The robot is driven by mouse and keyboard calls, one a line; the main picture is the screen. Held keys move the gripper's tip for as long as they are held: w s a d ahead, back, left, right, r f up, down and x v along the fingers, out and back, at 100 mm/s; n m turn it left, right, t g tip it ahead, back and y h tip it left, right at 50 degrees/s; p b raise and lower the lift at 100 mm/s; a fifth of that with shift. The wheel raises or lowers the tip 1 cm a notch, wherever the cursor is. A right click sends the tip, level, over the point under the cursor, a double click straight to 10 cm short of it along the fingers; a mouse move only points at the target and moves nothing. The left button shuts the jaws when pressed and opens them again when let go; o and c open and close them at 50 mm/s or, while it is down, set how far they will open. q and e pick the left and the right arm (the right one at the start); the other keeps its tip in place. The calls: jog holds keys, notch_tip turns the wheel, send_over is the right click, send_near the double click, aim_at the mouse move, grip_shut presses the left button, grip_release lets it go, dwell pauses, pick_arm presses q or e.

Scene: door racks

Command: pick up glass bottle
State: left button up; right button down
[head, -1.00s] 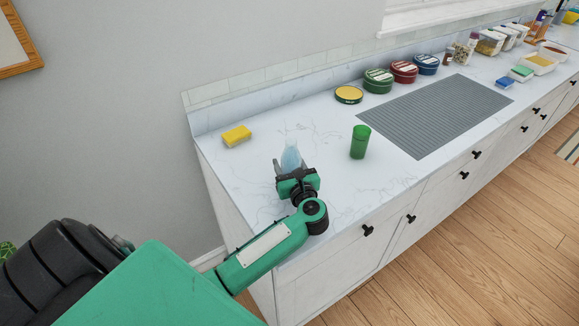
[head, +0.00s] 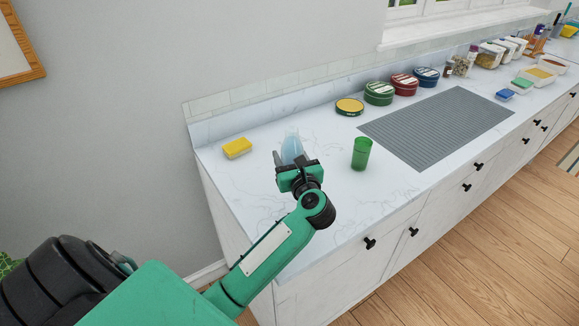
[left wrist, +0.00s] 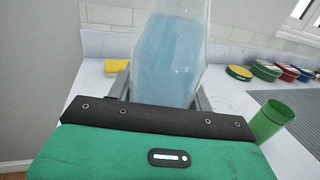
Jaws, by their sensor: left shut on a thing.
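The glass bottle (head: 291,147) is pale blue and see-through, and stands upright over the white counter. In the left wrist view the bottle (left wrist: 170,55) fills the middle, between the two fingers. My left gripper (head: 291,158) is shut on the bottle, with one grey finger on each side of it. The bottle's lower part is hidden behind the gripper, so I cannot tell whether it touches the counter. My right gripper is in neither view.
A green cup (head: 361,153) stands close to the right of the bottle. A yellow sponge (head: 237,148) lies to the left. Several round tins, such as the green one (head: 378,93), line the back beside a grey ribbed mat (head: 440,125). The counter's left end is mostly clear.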

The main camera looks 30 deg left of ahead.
pick_arm(q)
jog(key=shift+r+b, duration=0.95)
jog(key=shift+r, duration=5.45)
jog(key=shift+r, duration=0.15)
